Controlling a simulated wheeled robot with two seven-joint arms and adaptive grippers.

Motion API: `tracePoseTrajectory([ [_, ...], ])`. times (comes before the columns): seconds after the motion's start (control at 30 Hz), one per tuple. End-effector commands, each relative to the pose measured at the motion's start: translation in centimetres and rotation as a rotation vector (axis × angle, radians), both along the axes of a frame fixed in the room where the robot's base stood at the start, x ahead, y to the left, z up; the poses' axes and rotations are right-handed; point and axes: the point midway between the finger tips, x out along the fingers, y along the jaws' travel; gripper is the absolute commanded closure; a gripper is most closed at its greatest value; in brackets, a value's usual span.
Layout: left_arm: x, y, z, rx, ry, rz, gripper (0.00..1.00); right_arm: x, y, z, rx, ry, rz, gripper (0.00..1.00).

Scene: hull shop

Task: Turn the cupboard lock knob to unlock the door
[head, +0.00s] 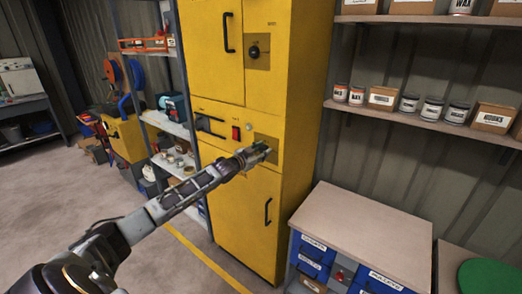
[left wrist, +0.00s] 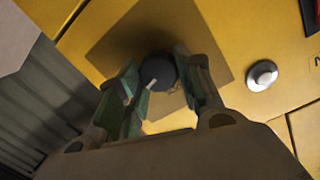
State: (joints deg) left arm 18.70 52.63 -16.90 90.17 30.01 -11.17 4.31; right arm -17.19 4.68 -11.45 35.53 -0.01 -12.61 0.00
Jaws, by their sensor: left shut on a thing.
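The tall yellow cupboard (head: 233,205) stands in the middle of the head view. My left gripper (head: 268,151) reaches its front at a brownish square plate, just above the lower door (head: 240,180) with its black handle (head: 267,211). In the left wrist view, the round dark knob (left wrist: 158,71) with a pale pointer mark sits on that plate (left wrist: 122,38). The green-padded fingers of my left gripper (left wrist: 158,88) are shut on the knob, one on each side. In the head view the gripper hides this knob. The lower door is closed. My right gripper is not in view.
A second black knob (head: 253,52) is higher on the cupboard. A red switch (head: 236,133) and a round silver button (head: 249,127) are left of the gripper. A workbench with drawers (head: 360,230) stands at right; open floor (head: 130,220) lies at left.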

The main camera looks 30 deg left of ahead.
Motion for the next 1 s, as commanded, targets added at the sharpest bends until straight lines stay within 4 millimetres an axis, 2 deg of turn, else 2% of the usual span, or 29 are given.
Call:
tracePoseTrajectory([
  [0.4, -0.02, -0.11, -0.07, 0.223, -0.016, 0.0, 0.88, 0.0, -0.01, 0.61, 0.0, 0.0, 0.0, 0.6],
  [0.9, -0.02, -0.12, -0.11, 0.249, -0.019, 0.0, 0.88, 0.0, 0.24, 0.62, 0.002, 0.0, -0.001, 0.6],
  [0.93, -0.02, -0.12, -0.11, 0.249, -0.019, 0.0, 0.63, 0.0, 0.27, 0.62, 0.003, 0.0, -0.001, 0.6],
  [1.0, -0.02, -0.12, -0.1, 0.249, -0.019, 0.0, 0.54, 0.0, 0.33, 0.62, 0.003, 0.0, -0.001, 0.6],
])
